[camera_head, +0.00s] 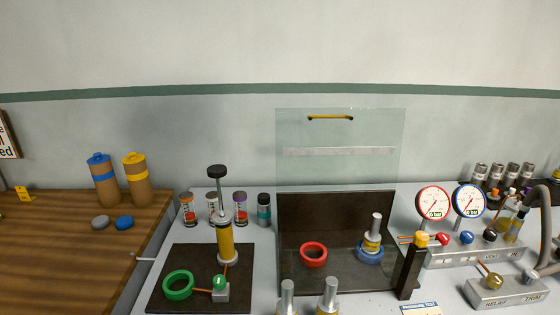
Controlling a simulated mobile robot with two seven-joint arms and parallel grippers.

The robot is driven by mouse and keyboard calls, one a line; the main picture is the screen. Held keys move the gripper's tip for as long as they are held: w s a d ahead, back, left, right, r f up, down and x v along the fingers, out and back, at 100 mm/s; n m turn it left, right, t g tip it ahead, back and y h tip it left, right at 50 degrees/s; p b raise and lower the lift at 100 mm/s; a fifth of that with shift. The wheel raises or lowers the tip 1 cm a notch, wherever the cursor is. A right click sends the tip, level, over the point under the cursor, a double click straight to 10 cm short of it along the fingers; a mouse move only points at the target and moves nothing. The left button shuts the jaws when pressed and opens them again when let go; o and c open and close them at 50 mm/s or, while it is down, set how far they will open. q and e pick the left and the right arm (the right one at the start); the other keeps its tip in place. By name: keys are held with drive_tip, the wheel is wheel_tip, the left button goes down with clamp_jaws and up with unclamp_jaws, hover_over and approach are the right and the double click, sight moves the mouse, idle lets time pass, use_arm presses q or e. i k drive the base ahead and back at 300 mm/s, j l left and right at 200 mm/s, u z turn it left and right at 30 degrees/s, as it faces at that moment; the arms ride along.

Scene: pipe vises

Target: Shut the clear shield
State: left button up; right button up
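The clear shield (340,135) is a see-through panel standing upright, raised above the back of a dark bay (340,200). It has a yellow handle (330,117) along its top edge and a pale strip across its middle. The front of the bay looks uncovered by it. In the bay are a red ring (313,255) and a blue ring (369,256) with a silver and yellow fitting (374,232) standing in it. Neither of my grippers shows in the head view.
A black post with a yellow top (409,270) stands at the bay's right front. Two silver-topped fittings (287,291) (330,291) stand at its front. A pump (225,240) and green ring (178,284) are on the left mat; gauges (433,203) stand at right.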

sight(287, 152)
drive_tip(key=i+l+u, duration=0.15)
drive_tip(key=l+u, duration=0.2)
drive_tip(key=l, duration=0.3)
drive_tip(key=l+u, duration=0.3)
drive_tip(key=l, duration=0.4)
